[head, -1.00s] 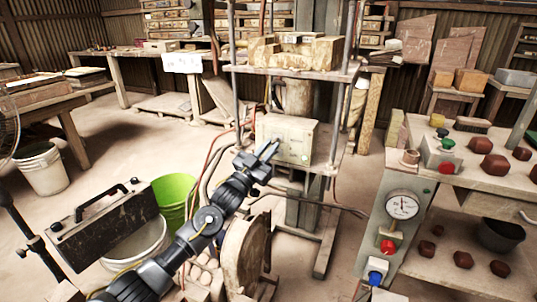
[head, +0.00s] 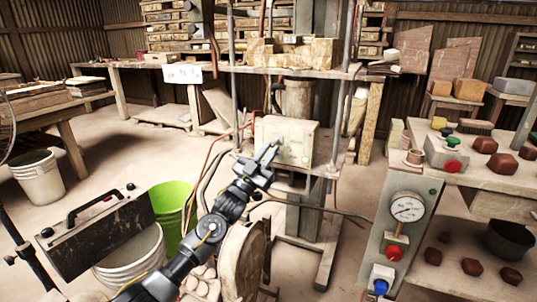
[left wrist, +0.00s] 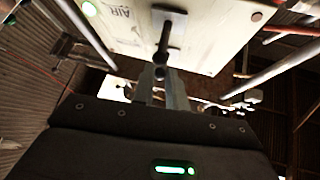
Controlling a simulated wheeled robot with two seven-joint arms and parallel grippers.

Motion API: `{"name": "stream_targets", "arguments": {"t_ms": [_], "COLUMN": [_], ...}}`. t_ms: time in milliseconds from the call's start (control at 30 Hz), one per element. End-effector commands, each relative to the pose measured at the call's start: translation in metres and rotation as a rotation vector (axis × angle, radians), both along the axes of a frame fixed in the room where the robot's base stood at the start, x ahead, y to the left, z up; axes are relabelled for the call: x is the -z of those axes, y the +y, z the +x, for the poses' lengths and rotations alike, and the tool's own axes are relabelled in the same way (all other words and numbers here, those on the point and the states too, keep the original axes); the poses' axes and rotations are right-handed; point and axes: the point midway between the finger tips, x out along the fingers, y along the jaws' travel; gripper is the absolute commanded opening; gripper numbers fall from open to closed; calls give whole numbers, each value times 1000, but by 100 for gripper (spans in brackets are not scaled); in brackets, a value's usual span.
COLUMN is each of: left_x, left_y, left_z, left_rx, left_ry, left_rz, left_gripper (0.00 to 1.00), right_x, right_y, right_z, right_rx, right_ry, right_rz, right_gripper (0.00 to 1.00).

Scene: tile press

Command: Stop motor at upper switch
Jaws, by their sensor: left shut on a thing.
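A pale control box (head: 300,137) stands on the press frame in the middle of the head view. My left gripper (head: 270,152) is at the front of the box in the head view. In the left wrist view its fingers (left wrist: 161,80) are shut on the lever's end. The fingers hide part of the box in the head view. My right gripper is out of view.
A bench at the right holds a button box (head: 447,153) with red and green buttons and several reddish-brown blocks. A pressure gauge (head: 407,209) is on the panel below. A green bucket (head: 172,204) and a white bucket (head: 36,177) stand at the left. Cables hang beside the press.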

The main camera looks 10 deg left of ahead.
Motion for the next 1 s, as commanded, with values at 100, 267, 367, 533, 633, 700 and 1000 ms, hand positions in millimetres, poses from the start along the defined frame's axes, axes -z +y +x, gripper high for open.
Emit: {"name": "stream_targets", "arguments": {"t_ms": [100, 267, 367, 533, 633, 700, 1000], "left_x": [2, 2, 2, 1, 1, 1, 24], "left_y": [0, 0, 0, 0, 0, 1, 21], "left_z": [0, 0, 0, 0, 0, 0, -27], "left_rx": [0, 0, 0, 0, 0, 0, -1], "left_ry": [3, 3, 3, 2, 1, 1, 4], "left_rz": [2, 2, 2, 1, 0, 0, 2], "left_gripper": [0, 0, 26, 36, 36, 36, 36], "right_x": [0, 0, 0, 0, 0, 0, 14], "right_y": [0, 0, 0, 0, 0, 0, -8], "right_z": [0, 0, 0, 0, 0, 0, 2], "right_rx": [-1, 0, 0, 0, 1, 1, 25], "right_ry": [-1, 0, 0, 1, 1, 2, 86], "right_rz": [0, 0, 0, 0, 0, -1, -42], "right_gripper": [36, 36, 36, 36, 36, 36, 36]}}
